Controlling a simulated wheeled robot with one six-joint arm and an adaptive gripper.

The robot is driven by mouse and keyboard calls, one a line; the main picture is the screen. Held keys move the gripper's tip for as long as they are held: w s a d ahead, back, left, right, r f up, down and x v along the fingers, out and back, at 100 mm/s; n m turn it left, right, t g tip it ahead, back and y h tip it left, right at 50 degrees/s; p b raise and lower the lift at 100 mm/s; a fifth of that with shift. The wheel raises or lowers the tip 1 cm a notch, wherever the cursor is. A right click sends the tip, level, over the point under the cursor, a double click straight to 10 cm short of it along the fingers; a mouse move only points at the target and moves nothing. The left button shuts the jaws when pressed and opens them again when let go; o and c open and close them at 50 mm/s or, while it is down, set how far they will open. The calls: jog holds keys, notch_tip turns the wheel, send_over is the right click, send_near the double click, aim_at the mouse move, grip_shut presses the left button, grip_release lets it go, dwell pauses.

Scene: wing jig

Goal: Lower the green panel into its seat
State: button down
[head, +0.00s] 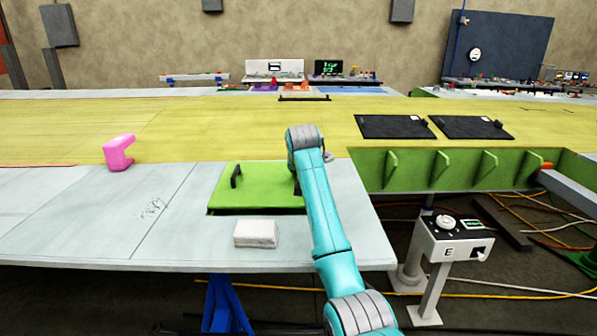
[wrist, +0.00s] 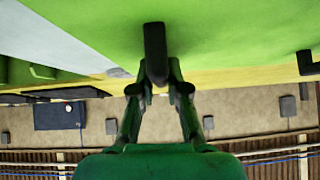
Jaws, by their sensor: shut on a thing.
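The green panel (head: 262,182) is a flat plate with two black handles, over the grey wing skin near its right end. A dark band shows along its front and left edges; I cannot tell whether it rests or hangs slightly above its seat. My gripper (wrist: 160,88) is shut on one black handle (wrist: 155,45) in the wrist view, with the panel's green face (wrist: 220,25) filling the top. In the head view my teal arm hides the gripper and part of the panel's right side. The other handle (head: 236,176) stands free at the left. The seat itself is hidden.
A white block (head: 256,233) lies just in front of the panel. A pink clamp-like piece (head: 119,152) stands to the left. Two black plates (head: 392,127) lie on the yellow surface at the back right. A grey control post (head: 455,240) stands right of the wing skin, among floor cables.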

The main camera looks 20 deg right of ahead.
jog(key=shift+f, duration=1.45)
jog(key=c, duration=1.1)
grip_release()
jog(key=shift+f, duration=0.1)
jog(key=v, duration=1.2)
